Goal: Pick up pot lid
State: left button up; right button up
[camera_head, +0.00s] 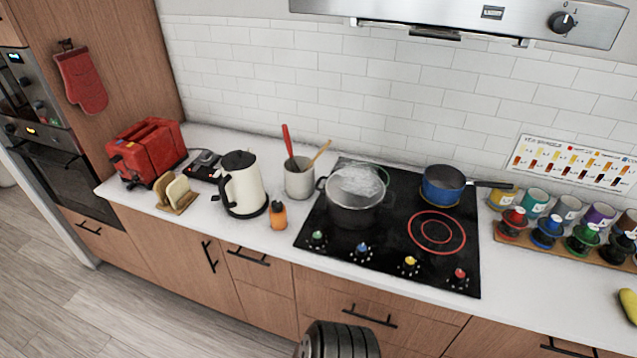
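The pot lid (357,181) looks like clear glass and rests on top of a grey pot (353,214). The pot stands on the left part of the black cooktop (395,268), with a handle showing at its left side. Bright reflections cover much of the lid, so its knob is hard to make out. Neither of my grippers is in view.
A blue saucepan (443,186) stands right of the pot, its handle pointing right. A utensil crock (299,180), kettle (246,190), small orange bottle (278,215) and red toaster (146,152) are to the left. Cups and coloured items stand on the right. The range hood (470,20) hangs above.

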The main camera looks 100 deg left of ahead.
aim_at(345, 199)
jog(key=u, duration=3.05)
jog(key=k, duration=0.3)
jog(key=u, duration=1.4)
jog(key=i, duration=1.1)
jog(key=z, duration=0.9)
jog(key=i, duration=0.65)
jog(key=z, duration=0.75)
